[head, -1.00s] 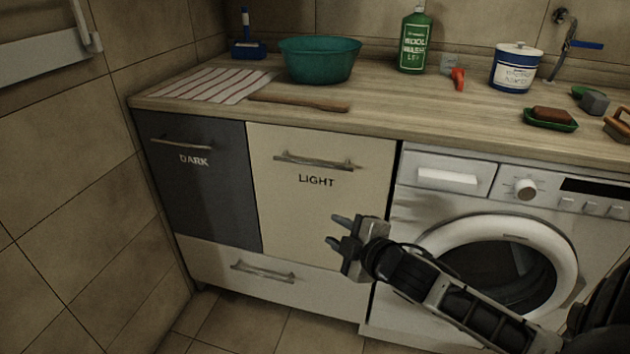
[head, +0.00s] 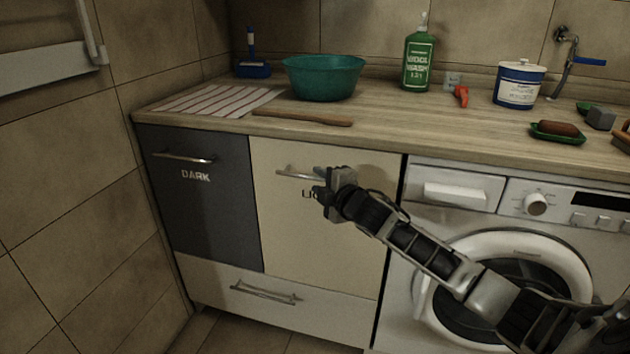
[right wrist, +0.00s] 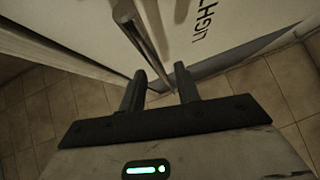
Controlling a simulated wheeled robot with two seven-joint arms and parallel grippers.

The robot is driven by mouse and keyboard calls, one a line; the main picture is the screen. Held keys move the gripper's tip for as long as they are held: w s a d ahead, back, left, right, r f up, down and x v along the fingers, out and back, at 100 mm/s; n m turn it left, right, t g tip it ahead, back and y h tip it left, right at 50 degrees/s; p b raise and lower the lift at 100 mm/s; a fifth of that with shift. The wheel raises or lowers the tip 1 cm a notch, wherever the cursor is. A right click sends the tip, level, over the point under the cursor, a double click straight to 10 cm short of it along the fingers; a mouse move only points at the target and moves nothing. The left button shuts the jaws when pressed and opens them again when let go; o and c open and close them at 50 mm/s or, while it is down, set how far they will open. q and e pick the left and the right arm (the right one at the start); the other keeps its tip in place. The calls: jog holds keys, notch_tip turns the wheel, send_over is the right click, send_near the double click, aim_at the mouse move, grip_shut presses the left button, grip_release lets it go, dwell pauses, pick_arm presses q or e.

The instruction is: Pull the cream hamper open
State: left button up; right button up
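The cream hamper (head: 330,230) is the light front panel lettered LIGHT, and it looks flush with the counter front. Its metal bar handle (head: 292,173) runs across near the top, its right part hidden behind my right gripper (head: 318,183). In the right wrist view the same handle (right wrist: 142,38) reaches toward the space between my open fingers (right wrist: 161,86). The fingers look empty, and I cannot tell whether they touch the bar. My left gripper is not in view.
The dark hamper (head: 205,215) is to the left, with a wide drawer (head: 225,275) below. The washing machine (head: 455,205) stands to the right. The worktop (head: 400,125) overhangs above, bearing a teal basin (head: 322,80) and a wooden stick (head: 300,117).

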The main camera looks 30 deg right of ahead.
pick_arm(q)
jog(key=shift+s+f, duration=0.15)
pick_arm(e)
jog(key=shift+w+f, duration=0.2)
jog(key=shift+w, duration=1.25)
